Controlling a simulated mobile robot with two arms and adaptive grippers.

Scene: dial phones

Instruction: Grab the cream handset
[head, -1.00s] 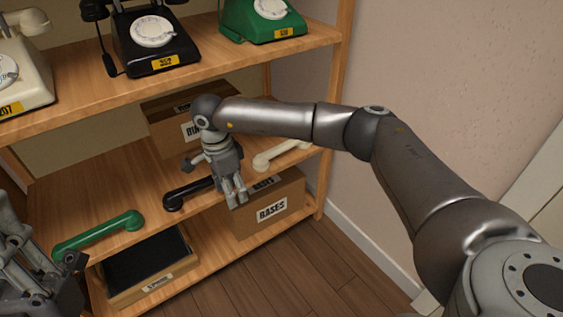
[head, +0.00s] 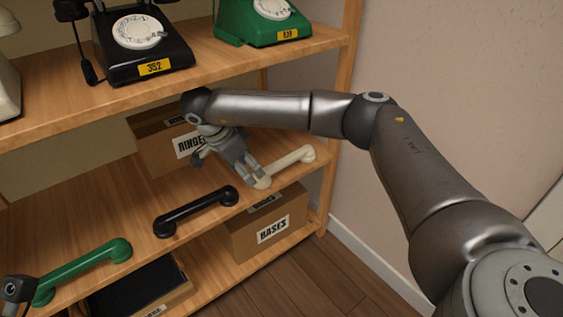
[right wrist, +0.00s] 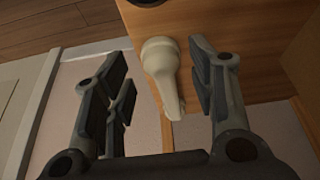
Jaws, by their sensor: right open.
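The cream handset (head: 290,162) lies on the middle shelf near its right end, its near end partly behind my right gripper. In the right wrist view the handset (right wrist: 162,70) shows between the open fingers, apart from them. My right gripper (head: 262,183) is open at the handset's left end; its fingers also show in the right wrist view (right wrist: 160,95). A black handset (head: 196,211) lies to the left on the same shelf, and a green handset (head: 85,270) further left. Part of my left arm shows at the lower left edge (head: 14,292); its fingers are out of view.
A box labelled RINGERS (head: 165,150) stands behind my right gripper. A BASES box (head: 268,228) and a dark-topped box (head: 140,285) are on the shelf below. Black (head: 140,40) and green (head: 262,20) phones stand on the upper shelf. The shelf's right post (head: 330,170) is close to the handset.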

